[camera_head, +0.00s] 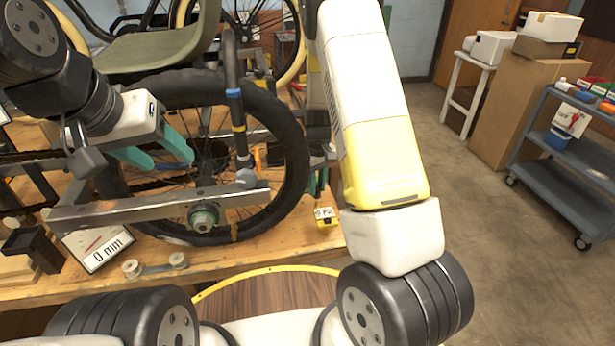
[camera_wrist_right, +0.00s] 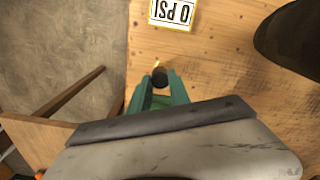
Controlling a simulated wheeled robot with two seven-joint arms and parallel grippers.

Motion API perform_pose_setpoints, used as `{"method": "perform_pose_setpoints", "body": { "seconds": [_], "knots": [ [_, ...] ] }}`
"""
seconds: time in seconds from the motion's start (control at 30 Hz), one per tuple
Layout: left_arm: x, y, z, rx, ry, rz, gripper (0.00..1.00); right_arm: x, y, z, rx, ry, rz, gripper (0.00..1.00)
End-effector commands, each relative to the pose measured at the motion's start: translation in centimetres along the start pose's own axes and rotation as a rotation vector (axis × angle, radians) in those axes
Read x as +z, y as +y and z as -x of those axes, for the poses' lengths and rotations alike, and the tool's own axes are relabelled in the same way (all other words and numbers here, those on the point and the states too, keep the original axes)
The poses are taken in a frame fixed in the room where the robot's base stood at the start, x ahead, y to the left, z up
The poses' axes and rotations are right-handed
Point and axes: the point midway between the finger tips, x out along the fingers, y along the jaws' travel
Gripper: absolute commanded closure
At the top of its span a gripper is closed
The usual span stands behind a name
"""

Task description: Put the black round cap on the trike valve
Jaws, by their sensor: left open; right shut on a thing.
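The black round cap (camera_wrist_right: 160,77) shows between the green fingertips of my right gripper (camera_wrist_right: 160,86) in the right wrist view. These fingers are shut on it, above the wooden bench. In the head view my right gripper (camera_head: 318,182) is mostly hidden behind my own arm, and the cap cannot be made out. The trike wheel (camera_head: 294,150) stands upright on the bench, left of my right gripper. I cannot make out its valve. My left gripper (camera_head: 172,158) is open and empty, its teal fingers in front of the wheel's left part.
A yellow 0 PSI gauge (camera_head: 325,216) sits on the bench near the wheel; it also shows in the right wrist view (camera_wrist_right: 172,12). A metal bar (camera_head: 160,210) crosses the wheel.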

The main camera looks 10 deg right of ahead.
Motion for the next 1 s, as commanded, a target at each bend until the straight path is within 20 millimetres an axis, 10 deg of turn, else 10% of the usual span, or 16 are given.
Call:
{"method": "perform_pose_setpoints", "body": {
  "seconds": [0.5, 1.0],
  "knots": [
    [0.0, 0.0, 0.0, 0.000, 0.000, 0.000, 0.45, -0.1, 0.0, 10.7, 0.002, 0.004, 0.001, 1.00],
    [0.0, 0.0, 0.0, 0.000, 0.000, 0.000, 0.45, 0.0, 0.0, 13.7, 0.001, -0.001, 0.000, 1.00]
  ]
}}
